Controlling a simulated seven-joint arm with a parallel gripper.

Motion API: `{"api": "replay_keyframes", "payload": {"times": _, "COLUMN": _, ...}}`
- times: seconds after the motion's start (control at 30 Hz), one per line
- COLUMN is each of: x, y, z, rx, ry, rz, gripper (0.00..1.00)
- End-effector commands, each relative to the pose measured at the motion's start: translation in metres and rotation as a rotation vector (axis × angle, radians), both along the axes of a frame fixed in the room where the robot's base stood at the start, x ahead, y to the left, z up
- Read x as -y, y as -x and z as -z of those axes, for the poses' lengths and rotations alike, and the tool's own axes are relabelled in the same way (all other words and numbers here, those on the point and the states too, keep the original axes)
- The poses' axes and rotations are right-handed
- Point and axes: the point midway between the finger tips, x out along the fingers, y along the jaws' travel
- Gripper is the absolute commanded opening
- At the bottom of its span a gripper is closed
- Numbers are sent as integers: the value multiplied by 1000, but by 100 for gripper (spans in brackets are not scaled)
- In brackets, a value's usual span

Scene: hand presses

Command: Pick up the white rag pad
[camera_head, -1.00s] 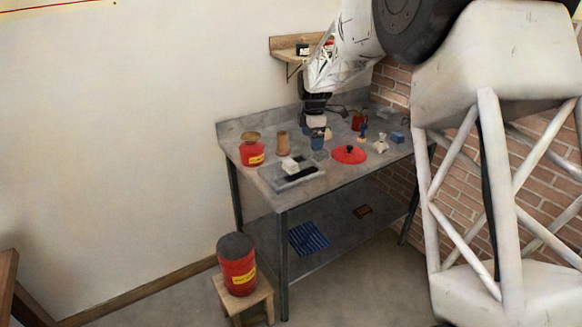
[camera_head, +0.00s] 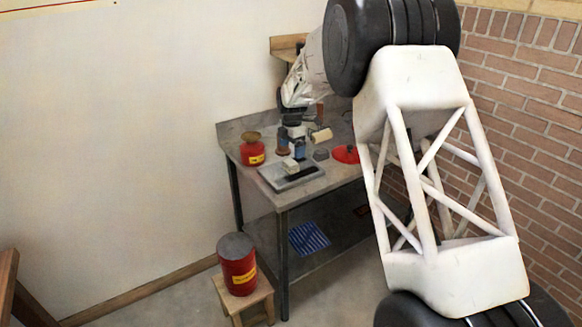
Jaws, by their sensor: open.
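A small white block-like pad (camera_head: 290,165), which I take for the white rag pad, sits on a flat grey tray with a dark middle (camera_head: 305,175) at the front of the grey workbench (camera_head: 330,183).
A red lid (camera_head: 345,154) lies to the right. My arm hides the bench's right side. A red drum (camera_head: 238,265) stands on a stool below.

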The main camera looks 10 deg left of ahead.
Motion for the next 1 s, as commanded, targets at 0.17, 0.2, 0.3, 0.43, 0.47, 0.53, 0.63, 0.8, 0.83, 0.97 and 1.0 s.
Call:
{"api": "replay_keyframes", "payload": {"times": 0.17, "x": 0, "y": 0, "z": 15, "rx": -2, "ry": 1, "rz": 0, "gripper": 96}}
{"api": "replay_keyframes", "payload": {"times": 0.2, "x": 0, "y": 1, "z": 18, "rx": -2, "ry": 1, "rz": 0, "gripper": 96}}
{"api": "replay_keyframes", "payload": {"times": 0.3, "x": 0, "y": 1, "z": 23, "rx": -2, "ry": 1, "rz": 1, "gripper": 96}}
{"api": "replay_keyframes", "payload": {"times": 0.43, "x": 0, "y": 0, "z": 24, "rx": -1, "ry": 1, "rz": 1, "gripper": 96}}
{"api": "replay_keyframes", "payload": {"times": 0.47, "x": 0, "y": 0, "z": 24, "rx": -1, "ry": 1, "rz": 1, "gripper": 96}}
{"api": "replay_keyframes", "payload": {"times": 0.53, "x": 0, "y": 0, "z": 24, "rx": -1, "ry": 1, "rz": 1, "gripper": 96}}
{"api": "replay_keyframes", "payload": {"times": 0.63, "x": 0, "y": 0, "z": 25, "rx": -1, "ry": 1, "rz": 1, "gripper": 96}}
{"api": "replay_keyframes", "payload": {"times": 0.8, "x": -1, "y": 1, "z": 31, "rx": -1, "ry": 1, "rz": 1, "gripper": 96}}
{"api": "replay_keyframes", "payload": {"times": 0.83, "x": -1, "y": 1, "z": 33, "rx": -1, "ry": 1, "rz": 1, "gripper": 96}}
{"api": "replay_keyframes", "payload": {"times": 0.97, "x": -2, "y": 2, "z": 47, "rx": -2, "ry": 1, "rz": 1, "gripper": 96}}
{"api": "replay_keyframes", "payload": {"times": 1.0, "x": -2, "y": 2, "z": 52, "rx": -2, "ry": 1, "rz": 1, "gripper": 96}}
